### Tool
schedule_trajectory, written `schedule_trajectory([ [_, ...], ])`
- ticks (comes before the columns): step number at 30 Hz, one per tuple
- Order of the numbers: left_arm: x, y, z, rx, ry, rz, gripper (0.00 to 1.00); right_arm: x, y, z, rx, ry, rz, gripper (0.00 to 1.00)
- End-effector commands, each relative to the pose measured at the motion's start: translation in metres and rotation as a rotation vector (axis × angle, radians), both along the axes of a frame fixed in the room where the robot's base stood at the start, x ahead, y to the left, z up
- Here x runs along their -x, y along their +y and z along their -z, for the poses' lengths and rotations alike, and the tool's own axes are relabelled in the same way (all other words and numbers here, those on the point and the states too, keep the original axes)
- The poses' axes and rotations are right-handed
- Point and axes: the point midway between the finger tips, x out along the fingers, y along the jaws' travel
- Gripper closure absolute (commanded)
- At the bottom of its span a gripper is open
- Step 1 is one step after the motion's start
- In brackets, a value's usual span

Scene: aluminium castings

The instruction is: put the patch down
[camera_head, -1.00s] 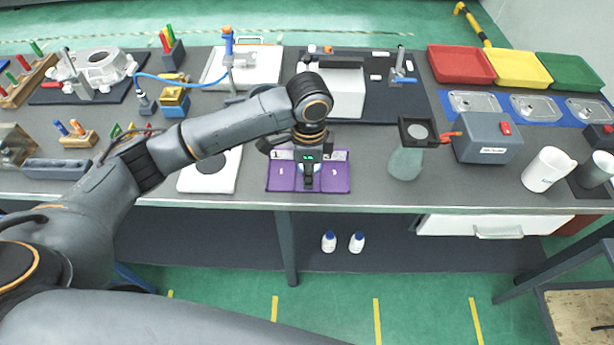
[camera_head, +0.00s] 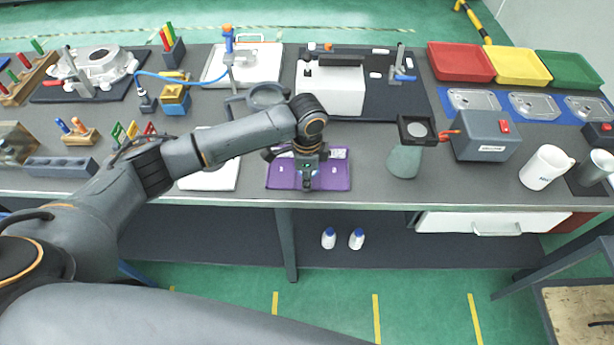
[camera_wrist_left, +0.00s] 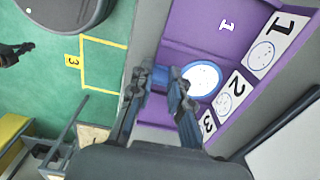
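The patch (camera_wrist_left: 203,78) is a white disc with a blue rim and a blue tab, seen in the left wrist view over the middle part of the purple tray (camera_wrist_left: 195,35), beside the card marked 2 (camera_wrist_left: 234,92). My left gripper (camera_wrist_left: 160,76) has its fingertips on either side of the blue tab, with little gap. Whether the disc touches the tray floor is hard to tell. In the head view my left gripper (camera_head: 307,181) is over the middle of the purple tray (camera_head: 338,180) and hides the patch. My right gripper does not show.
A white board (camera_head: 212,182) lies left of the tray. A grey-green stand (camera_head: 404,162) with a black square frame (camera_head: 417,131) and a grey box (camera_head: 482,138) stand to the right. The bench's front edge runs close below the tray.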

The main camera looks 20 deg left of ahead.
Motion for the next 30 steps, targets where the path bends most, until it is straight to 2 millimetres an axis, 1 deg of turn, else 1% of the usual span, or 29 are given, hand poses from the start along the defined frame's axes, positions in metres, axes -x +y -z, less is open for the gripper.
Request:
schedule_trajectory([
  [1,0.0,0.0,0.0,0.0,0.0,0.0,0.72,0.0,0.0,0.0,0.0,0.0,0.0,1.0],
  [3,0.0,0.0,0.0,0.0,0.0,0.0,0.6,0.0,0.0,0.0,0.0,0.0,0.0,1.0],
  [11,0.0,0.0,0.0,0.0,0.0,0.0,0.6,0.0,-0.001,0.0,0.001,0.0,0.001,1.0],
  [15,-0.001,0.0,-0.007,0.001,-0.001,0.001,0.6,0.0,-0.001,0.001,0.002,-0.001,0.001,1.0],
  [17,-0.001,-0.001,-0.015,0.002,-0.003,0.001,0.6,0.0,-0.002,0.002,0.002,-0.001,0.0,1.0],
  [20,-0.001,0.0,-0.033,0.001,-0.003,0.002,0.6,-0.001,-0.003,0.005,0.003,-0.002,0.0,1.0],
  [24,-0.001,-0.001,-0.065,0.002,-0.006,0.002,0.6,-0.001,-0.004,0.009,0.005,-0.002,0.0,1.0],
  [30,-0.001,-0.001,-0.102,0.003,-0.002,0.0,0.6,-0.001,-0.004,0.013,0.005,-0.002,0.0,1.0],
])
